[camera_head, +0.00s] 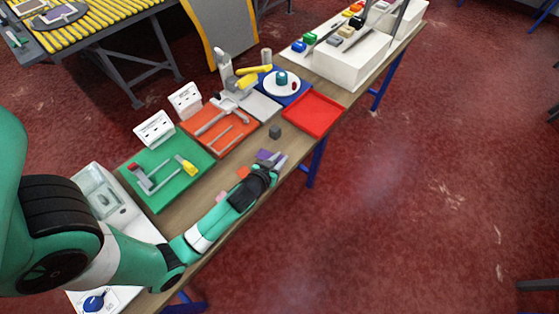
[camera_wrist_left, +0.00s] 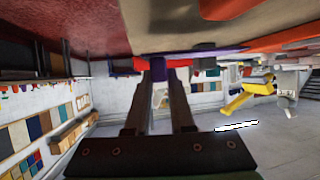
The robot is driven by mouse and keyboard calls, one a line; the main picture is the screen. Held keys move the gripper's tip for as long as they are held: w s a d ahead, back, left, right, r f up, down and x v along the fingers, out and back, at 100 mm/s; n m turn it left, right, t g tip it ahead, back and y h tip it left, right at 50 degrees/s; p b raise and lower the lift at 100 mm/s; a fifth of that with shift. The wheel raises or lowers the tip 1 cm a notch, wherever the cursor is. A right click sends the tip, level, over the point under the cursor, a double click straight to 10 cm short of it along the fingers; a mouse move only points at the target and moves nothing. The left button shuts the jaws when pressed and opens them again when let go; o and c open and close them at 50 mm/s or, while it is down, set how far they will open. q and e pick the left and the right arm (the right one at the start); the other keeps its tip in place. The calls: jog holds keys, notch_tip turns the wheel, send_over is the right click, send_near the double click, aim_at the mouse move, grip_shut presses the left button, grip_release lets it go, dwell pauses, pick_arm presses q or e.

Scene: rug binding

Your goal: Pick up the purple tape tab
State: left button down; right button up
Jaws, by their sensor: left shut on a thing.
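My left gripper (camera_head: 276,163) reaches low over the bench from the lower left. My right gripper is not in view.
An orange tab (camera_head: 243,172) and a pink tab (camera_head: 221,196) lie beside my left arm. A small dark grey cube (camera_head: 275,131), a red tray (camera_head: 313,114), an orange tool mat (camera_head: 243,141) and a green tool mat (camera_head: 160,198) are nearby on the bench.

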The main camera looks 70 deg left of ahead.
aim_at(278, 161)
pick_arm(q)
jog(key=s+d+r+p, duration=0.7)
jog(key=d+r+p, duration=0.2)
jog(key=d+r, duration=0.1)
jog(key=shift+s+d, duration=0.3)
jog(key=shift+d, duration=0.6)
